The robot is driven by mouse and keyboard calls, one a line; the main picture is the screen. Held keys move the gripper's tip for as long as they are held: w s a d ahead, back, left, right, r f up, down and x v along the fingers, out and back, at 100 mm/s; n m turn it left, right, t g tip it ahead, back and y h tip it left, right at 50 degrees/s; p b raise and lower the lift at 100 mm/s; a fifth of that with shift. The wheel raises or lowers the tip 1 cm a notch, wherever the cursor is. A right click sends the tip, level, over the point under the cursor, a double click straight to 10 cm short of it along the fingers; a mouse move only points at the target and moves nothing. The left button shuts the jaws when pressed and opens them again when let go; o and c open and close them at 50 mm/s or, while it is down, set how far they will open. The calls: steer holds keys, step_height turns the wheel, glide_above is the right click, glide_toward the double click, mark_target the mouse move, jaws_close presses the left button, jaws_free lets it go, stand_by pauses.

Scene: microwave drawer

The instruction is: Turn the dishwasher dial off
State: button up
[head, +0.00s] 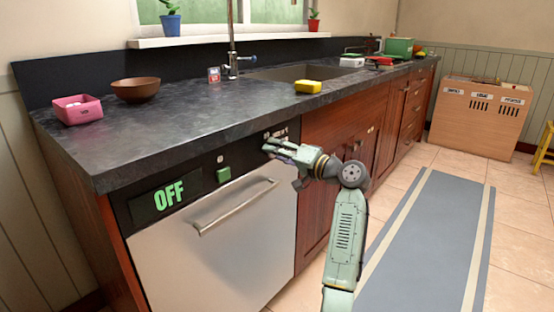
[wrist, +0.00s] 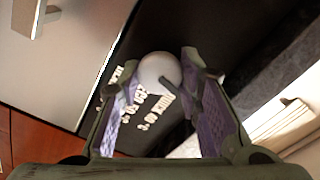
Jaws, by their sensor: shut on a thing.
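The dishwasher (head: 225,255) is under the counter at left, with a steel door and a black control panel. Its display (head: 170,194) reads "OFF" in green, and a small green button (head: 223,174) sits beside it. My gripper (head: 272,150) is at the right end of the panel. In the wrist view the round grey-white dial (wrist: 158,71) sits between the fingertips of my gripper (wrist: 163,75), which is shut on it. A dark pointer shows at its lower right edge, and white lettering lies around it. In the head view my gripper hides the dial.
The door handle (head: 236,207) sticks out below the panel. The dark countertop (head: 190,120) overhangs above, with a pink container (head: 78,110), brown bowl (head: 136,90) and yellow sponge (head: 308,86). The floor at right, with a grey mat (head: 425,240), is clear.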

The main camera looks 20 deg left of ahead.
steer(key=shift+f+n+b, duration=0.1)
steer(key=shift+n+b, duration=0.5)
steer(key=shift+n, duration=0.5)
steer(key=o, duration=1.1)
steer(key=shift+o, duration=0.2)
steer(key=v, duration=1.2)
